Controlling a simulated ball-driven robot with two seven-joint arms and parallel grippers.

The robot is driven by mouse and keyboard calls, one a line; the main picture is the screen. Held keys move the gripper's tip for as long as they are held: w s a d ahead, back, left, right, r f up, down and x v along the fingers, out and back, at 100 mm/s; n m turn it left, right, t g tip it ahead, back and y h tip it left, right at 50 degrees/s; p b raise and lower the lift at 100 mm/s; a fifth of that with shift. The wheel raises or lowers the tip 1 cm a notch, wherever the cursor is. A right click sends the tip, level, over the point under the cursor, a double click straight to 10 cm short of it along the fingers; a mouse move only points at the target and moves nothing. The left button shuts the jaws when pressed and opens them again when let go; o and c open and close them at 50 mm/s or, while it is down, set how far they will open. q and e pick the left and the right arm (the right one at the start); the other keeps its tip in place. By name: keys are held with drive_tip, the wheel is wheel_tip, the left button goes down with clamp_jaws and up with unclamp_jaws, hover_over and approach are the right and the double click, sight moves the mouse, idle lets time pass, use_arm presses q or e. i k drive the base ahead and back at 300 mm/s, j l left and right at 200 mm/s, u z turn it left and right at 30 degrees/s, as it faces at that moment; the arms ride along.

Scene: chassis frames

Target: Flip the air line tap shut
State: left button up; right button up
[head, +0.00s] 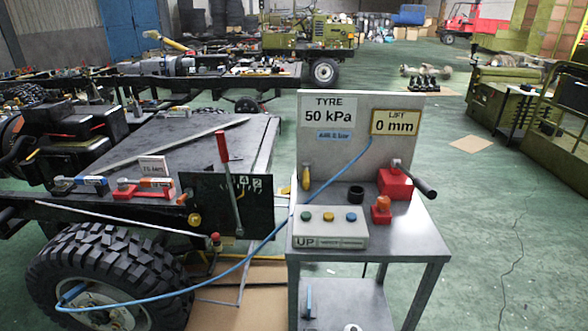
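A small yellow lever (306,178) hangs pointing down at the lower left of the upright grey panel (345,165); it may be the air line tap, but I cannot tell for sure. A blue air hose (247,262) runs from the panel's right part, down across the front of the cart, to the wheel (105,275) at the lower left. The panel carries signs reading TYRE 50 kPa (327,111), LIFT 0 mm (395,122) and a blue AIR label (334,135). Neither of my grippers shows in the head view.
The metal cart (400,243) holds a button box (330,228), a black ring (356,194), an orange-red button (381,209) and a red block with a black-handled lever (396,182). A red-handled lever (229,170) stands at a dark plate on the chassis.

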sight(306, 175)
drive_tip(key=i+j+z, duration=0.1)
drive_tip(key=i+j, duration=0.15)
drive_tip(key=i+j+z, duration=0.15)
drive_tip(key=j, duration=0.25)
drive_tip(key=i+j+z, duration=0.1)
drive_tip(key=i+j, duration=0.15)
drive_tip(key=j, duration=0.15)
drive_tip(key=i+j+z, duration=0.1)
drive_tip(key=j, duration=0.25)
drive_tip(key=i+j+z, duration=0.1)
drive_tip(key=i+j, duration=0.2)
drive_tip(key=i+j+z, duration=0.15)
drive_tip(key=j, duration=0.35)
